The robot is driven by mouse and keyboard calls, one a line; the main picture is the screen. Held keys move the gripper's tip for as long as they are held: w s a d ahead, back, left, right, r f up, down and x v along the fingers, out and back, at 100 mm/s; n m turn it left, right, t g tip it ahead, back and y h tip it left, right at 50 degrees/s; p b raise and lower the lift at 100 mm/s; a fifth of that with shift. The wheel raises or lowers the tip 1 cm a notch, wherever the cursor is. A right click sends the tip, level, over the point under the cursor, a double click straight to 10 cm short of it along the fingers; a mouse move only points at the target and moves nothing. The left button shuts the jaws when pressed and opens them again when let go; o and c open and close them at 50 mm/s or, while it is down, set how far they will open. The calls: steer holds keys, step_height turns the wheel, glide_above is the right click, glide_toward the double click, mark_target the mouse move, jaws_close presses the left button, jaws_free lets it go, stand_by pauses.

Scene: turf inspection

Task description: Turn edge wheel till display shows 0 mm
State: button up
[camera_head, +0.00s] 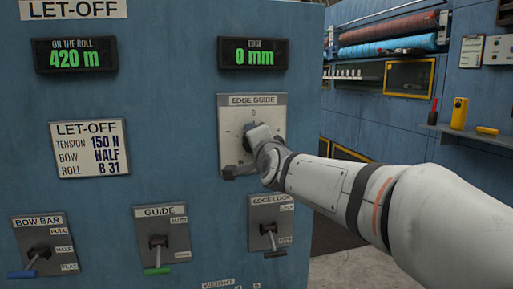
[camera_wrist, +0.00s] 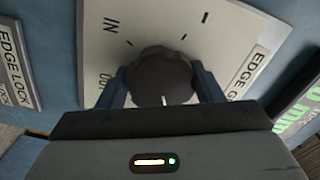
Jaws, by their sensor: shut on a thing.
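The edge wheel is a dark round knob (camera_wrist: 163,76) on the pale EDGE GUIDE plate (camera_head: 224,115), and my wrist hides most of it in the head view. My gripper (camera_wrist: 165,88) is shut on the knob, with one blue finger on each side in the wrist view. A white mark on the knob's rim faces my gripper. The EDGE display (camera_head: 253,54) above the plate reads 0 mm in green.
The ON THE ROLL display (camera_head: 75,56) reads 420 m. A shelf (camera_head: 470,133) stands at right.

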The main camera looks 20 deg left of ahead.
stand_by(0.3)
steer(key=o, duration=1)
steer(key=shift+c, duration=0.2)
steer(key=v, duration=0.7)
steer(key=shift+s+d, duration=0.2)
steer(key=shift+s, duration=0.15)
steer(key=shift+d+p, duration=0.1)
steer(key=shift+p, duration=0.2)
